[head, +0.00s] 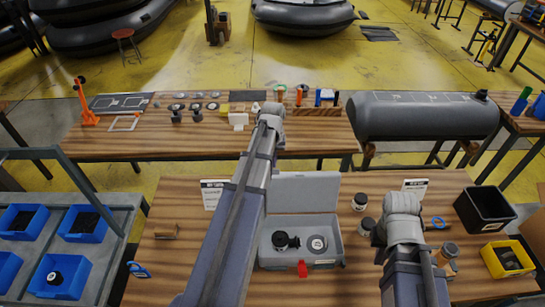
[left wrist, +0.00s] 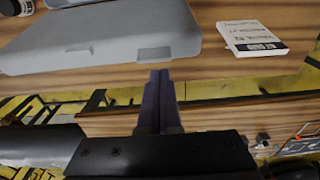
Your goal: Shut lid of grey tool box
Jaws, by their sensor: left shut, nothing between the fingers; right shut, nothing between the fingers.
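The grey tool box (head: 342,252) sits on the near wooden table with its lid (head: 305,190) standing up, open. A black part (head: 284,240) and a round grey disc (head: 317,243) lie inside, and a red latch (head: 302,268) is at its front. In the left wrist view the lid (left wrist: 110,38) fills the upper left. My left gripper (left wrist: 158,75) is shut and empty, its tips close to the lid's edge; contact is unclear. My arm hides it in the head view. My right arm shows right of the box, but its fingers are not visible.
Small jars (head: 359,202) stand close right of the box. A black bin (head: 485,210) and a yellow bin (head: 508,258) are further right. A white label card (head: 213,194) stands left.

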